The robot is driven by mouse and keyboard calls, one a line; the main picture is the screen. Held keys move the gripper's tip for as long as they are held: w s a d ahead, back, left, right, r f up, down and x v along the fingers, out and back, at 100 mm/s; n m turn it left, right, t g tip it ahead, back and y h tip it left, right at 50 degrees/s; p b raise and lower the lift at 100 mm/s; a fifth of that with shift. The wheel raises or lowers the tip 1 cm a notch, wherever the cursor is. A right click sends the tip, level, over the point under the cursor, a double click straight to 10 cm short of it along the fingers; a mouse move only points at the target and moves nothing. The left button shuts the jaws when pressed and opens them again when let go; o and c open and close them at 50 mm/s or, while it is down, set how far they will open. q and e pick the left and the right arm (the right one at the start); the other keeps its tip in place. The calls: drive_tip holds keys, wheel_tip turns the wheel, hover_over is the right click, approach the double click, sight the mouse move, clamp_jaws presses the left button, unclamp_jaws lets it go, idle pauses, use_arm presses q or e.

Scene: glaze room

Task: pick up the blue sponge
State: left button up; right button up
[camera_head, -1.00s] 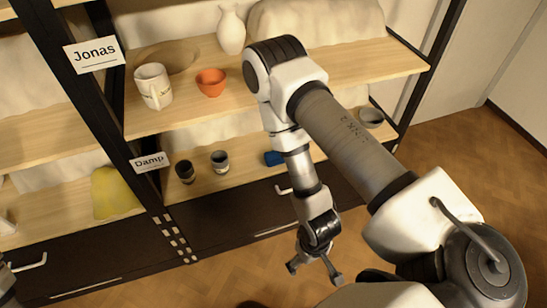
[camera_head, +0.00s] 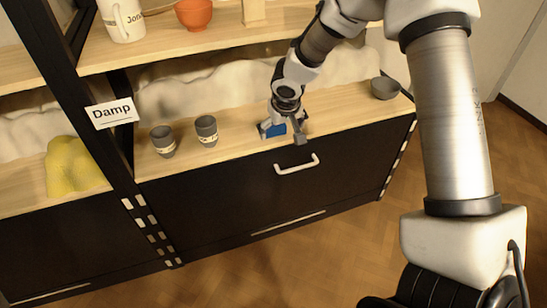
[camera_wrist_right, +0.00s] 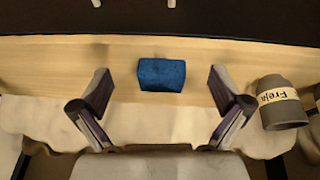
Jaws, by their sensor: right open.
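The blue sponge (camera_head: 275,130) lies on the lower wooden shelf near its front edge, partly hidden behind my right gripper in the head view. In the right wrist view the sponge (camera_wrist_right: 162,75) is whole, lying between and beyond the two fingertips. My right gripper (camera_head: 283,132) is open, its fingers apart with nothing between them that they touch. It also shows in the right wrist view (camera_wrist_right: 164,92). My left gripper is not in view.
Two grey cups, a left one (camera_head: 162,141) and a right one (camera_head: 206,131), stand left of the sponge. A grey bowl (camera_head: 384,88) stands at the shelf's right end. A drawer handle (camera_head: 297,164) sticks out below. The upper shelf (camera_head: 150,52) overhangs behind.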

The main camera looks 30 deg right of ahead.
sight(274, 128)
drive_tip(key=w+r+t+b, duration=0.1)
drive_tip(key=w+d+r+t+b, duration=0.1)
drive_tip(key=b, duration=0.1)
drive_tip(key=shift+w+r+m, duration=0.25)
drive_tip(key=shift+w+m, duration=0.05)
drive_tip(key=shift+w, duration=0.1)
drive_tip(key=shift+w+f, duration=0.2)
drive_tip(key=b+x, duration=0.1)
drive_tip(key=x, duration=0.5)
drive_tip(key=shift+w+f, duration=0.2)
drive_tip(key=shift+f, duration=0.2)
drive_tip(key=shift+r, duration=0.1)
drive_tip(key=shift+c, duration=0.7)
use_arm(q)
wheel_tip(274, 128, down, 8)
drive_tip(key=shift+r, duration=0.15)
use_arm(e)
drive_tip(key=c, duration=0.9)
drive_tip(key=shift+c, duration=0.2)
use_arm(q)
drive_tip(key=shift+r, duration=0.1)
use_arm(e)
drive_tip(key=shift+r, duration=0.1)
